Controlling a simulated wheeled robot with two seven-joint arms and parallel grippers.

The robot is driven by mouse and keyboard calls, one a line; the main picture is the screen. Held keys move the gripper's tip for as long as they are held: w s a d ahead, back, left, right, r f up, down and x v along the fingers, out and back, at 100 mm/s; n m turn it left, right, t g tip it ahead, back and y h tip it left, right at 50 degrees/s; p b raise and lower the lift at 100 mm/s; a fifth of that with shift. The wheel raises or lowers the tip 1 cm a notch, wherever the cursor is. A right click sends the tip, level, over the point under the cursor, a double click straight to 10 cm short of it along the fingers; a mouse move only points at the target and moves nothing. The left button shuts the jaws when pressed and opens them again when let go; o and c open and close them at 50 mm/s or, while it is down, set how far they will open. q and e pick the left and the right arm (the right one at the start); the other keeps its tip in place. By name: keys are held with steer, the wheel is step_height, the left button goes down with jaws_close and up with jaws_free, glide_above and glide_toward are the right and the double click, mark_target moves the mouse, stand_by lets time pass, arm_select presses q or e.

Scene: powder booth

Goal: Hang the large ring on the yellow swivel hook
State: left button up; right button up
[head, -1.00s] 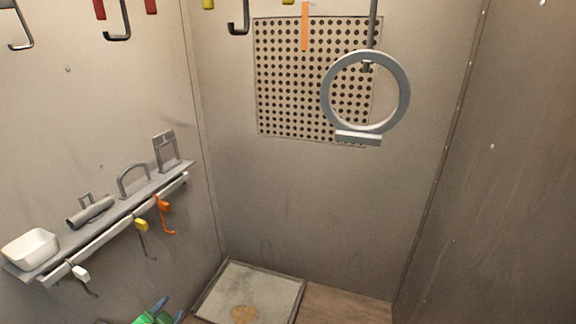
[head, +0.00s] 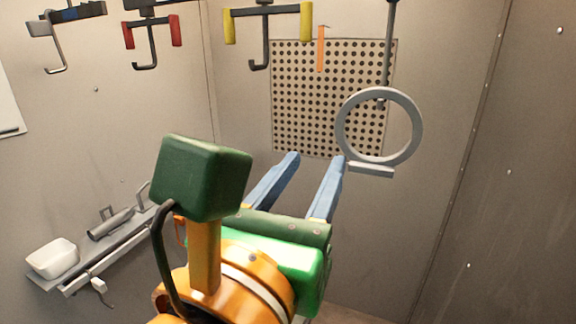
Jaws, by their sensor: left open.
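The large ring (head: 413,125) is a grey hoop with a flat block at its bottom. It hangs on a dark rod (head: 387,60) in front of the perforated panel. The yellow swivel hook (head: 261,45), a dark hook between two yellow grips, hangs at the top centre, left of the ring, with nothing on it. My left gripper (head: 318,160) has two blue fingers spread apart and empty. Its right fingertip appears close to the lower left of the ring; I cannot tell whether they touch. My right gripper is not in view.
A wall shelf (head: 85,268) holds a white bowl (head: 52,258) and a grey cylinder (head: 110,224). An orange strip (head: 320,48) hangs by the perforated panel (head: 300,100). The right wall is bare.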

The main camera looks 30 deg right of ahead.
mark_target(338, 127)
arm_select(q)
steer(key=shift+m, duration=0.4)
steer(key=p+x, duration=0.2)
steer(key=x, duration=0.4)
steer(key=p+x, duration=0.3)
steer(key=x, duration=0.3)
steer(key=shift+s+d+r, duration=0.2)
steer(key=shift+r, duration=0.05)
steer(key=shift+w+d+f, duration=0.1)
steer(key=shift+w+d, duration=0.1)
steer(key=shift+w, duration=0.05)
jaws_close()
stand_by(1.8)
